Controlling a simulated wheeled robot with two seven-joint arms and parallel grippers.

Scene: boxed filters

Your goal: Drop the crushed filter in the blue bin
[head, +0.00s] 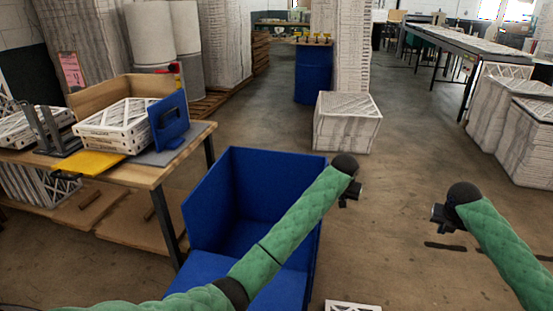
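The blue bin (205,204) stands open on the floor in the middle, right of the workbench, and its inside looks empty where I can see it. My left arm crosses in front of it, and my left gripper (349,198) is beyond the bin's right edge. My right gripper (438,216) hangs over the floor, farther right. No object shows in either gripper; their fingers are too small to read. A white filter (351,307) shows at the bottom edge, mostly cut off. More white filters (115,125) lie stacked on the workbench. I cannot tell which filter is crushed.
Floor is clear around my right gripper.

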